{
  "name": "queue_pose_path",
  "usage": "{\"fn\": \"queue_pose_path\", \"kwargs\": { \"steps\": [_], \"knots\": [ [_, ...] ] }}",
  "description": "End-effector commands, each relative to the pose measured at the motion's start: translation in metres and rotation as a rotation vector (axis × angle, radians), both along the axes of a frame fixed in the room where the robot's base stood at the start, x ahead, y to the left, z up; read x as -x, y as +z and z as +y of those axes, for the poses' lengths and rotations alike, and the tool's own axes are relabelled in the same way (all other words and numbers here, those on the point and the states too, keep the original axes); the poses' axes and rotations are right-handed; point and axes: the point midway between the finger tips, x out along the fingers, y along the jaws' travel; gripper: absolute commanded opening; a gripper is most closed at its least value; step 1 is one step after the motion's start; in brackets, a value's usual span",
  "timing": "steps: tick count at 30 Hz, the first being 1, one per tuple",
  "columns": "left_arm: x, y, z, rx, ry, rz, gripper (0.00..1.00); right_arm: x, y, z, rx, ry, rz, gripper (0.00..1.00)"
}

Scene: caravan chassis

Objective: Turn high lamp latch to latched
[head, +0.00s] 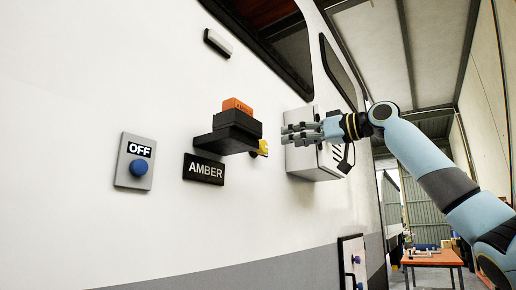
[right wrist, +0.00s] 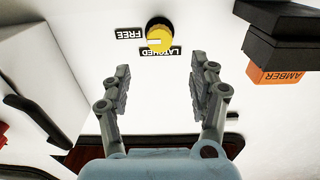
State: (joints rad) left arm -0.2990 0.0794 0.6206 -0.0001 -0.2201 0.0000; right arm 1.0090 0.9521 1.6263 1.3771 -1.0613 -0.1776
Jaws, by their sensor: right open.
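The lamp latch is a yellow round knob (right wrist: 159,36) on the white wall in the right wrist view. A FREE label (right wrist: 130,34) sits to its left and a LATCHED label (right wrist: 160,51) just below it, both upside down. A short white mark on the knob lies toward the FREE side. In the head view the knob (head: 263,147) shows small beside the black lamp bracket. My right gripper (head: 287,133) is open and empty to the right of the knob. In the wrist view its fingers (right wrist: 160,72) are apart, with the knob beyond them, not touched. My left gripper is out of view.
A black bracket (head: 225,141) with an orange AMBER block (head: 237,104) juts out left of the knob. A white box (head: 310,162) stands out behind my right gripper. A grey OFF plate with a blue button (head: 139,168) and an AMBER sign (head: 204,169) are further left.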

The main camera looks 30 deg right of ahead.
Motion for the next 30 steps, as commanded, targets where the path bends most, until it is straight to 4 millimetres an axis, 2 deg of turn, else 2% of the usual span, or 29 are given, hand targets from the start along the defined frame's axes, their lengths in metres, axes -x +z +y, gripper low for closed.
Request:
{"fn": "queue_pose_path", "kwargs": {
  "steps": [9, 15, 21, 28, 30],
  "knots": [
    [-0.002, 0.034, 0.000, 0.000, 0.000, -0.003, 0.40, -0.054, 0.003, 0.024, -0.007, 0.005, 0.004, 0.61],
    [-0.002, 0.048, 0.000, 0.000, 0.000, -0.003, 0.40, -0.084, 0.002, 0.035, -0.004, 0.003, 0.003, 0.61],
    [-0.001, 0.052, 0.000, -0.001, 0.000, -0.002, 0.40, -0.095, -0.001, 0.040, -0.002, 0.001, 0.004, 0.61],
    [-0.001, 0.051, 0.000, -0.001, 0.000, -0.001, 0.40, -0.096, -0.002, 0.040, -0.001, 0.001, 0.004, 0.61],
    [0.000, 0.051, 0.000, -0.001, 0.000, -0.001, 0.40, -0.095, -0.002, 0.040, -0.001, 0.001, 0.004, 0.53]
  ]
}}
